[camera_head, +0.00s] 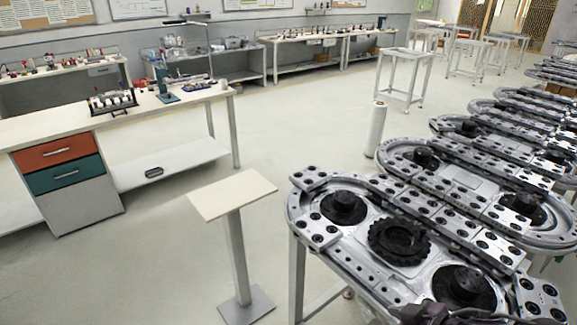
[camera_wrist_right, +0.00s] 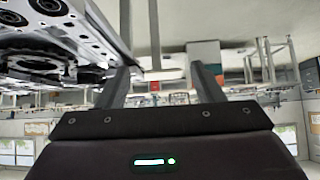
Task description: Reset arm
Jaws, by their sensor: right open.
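My right gripper (camera_wrist_right: 164,82) shows in the right wrist view with its two dark fingers spread apart. Nothing is visible between the fingers except the distant room, which appears upside down. The metal ring track (camera_head: 318,238) stands at the right of the head view, and its edge (camera_wrist_right: 105,38) fills the upper left of the wrist view, beside the left-hand finger. A black toothed ring (camera_head: 398,241) lies on the track between two black hubs. A dark piece of my right arm shows at the bottom right of the head view. My left gripper is in neither view.
A small pedestal with a bare cream top (camera_head: 232,194) stands left of the track. A workbench (camera_head: 40,128) with red and teal drawers is at the left. A white cylinder (camera_head: 376,130) stands behind the track.

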